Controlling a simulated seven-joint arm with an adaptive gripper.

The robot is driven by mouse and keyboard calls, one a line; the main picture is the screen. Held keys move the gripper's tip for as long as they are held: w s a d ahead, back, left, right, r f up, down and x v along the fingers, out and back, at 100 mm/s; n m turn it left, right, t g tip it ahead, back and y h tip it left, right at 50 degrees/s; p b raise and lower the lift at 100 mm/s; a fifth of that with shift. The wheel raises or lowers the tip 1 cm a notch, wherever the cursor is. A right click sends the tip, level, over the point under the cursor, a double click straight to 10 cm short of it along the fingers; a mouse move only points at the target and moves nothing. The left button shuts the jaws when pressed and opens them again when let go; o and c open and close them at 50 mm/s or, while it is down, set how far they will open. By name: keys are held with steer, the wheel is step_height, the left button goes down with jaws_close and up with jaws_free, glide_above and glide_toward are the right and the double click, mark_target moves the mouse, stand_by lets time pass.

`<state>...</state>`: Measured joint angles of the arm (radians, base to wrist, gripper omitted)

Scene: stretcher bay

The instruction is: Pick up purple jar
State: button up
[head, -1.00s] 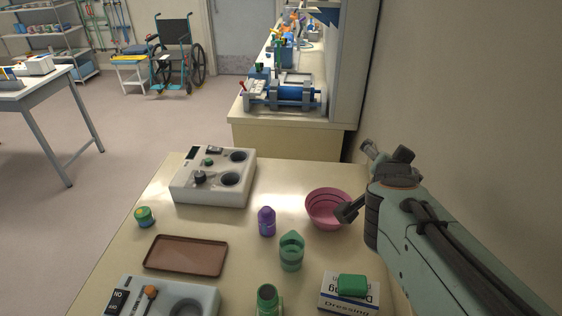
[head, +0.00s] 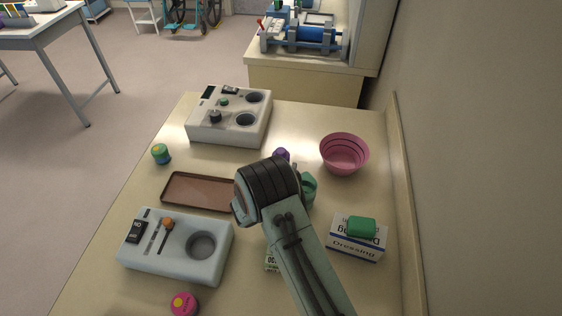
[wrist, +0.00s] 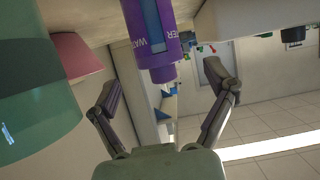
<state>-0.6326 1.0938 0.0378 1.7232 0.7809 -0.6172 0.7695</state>
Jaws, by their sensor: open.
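The purple jar (head: 282,154) stands on the table. In the head view only a small part of it shows above my arm. In the wrist view the purple jar (wrist: 150,35), with pale lettering, is close ahead and roughly in line with the gap between the fingers. My gripper (wrist: 161,86) is open and empty, one finger on each side of the view. The jar's near end reaches toward the gap; I cannot tell whether it is between the fingertips. In the head view my arm hides the fingers.
A green see-through cup (head: 308,187) is close beside my arm, large in the wrist view (wrist: 35,95). A pink bowl (head: 344,155) is to the right. A brown tray (head: 200,193), two white devices (head: 230,115) (head: 165,255) and a dressing box (head: 357,242) are around.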

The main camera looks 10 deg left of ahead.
steer(key=shift+w+f, duration=0.15)
steer(key=shift+f, duration=0.5)
steer(key=shift+x, duration=2.4)
steer(key=c, duration=1.3)
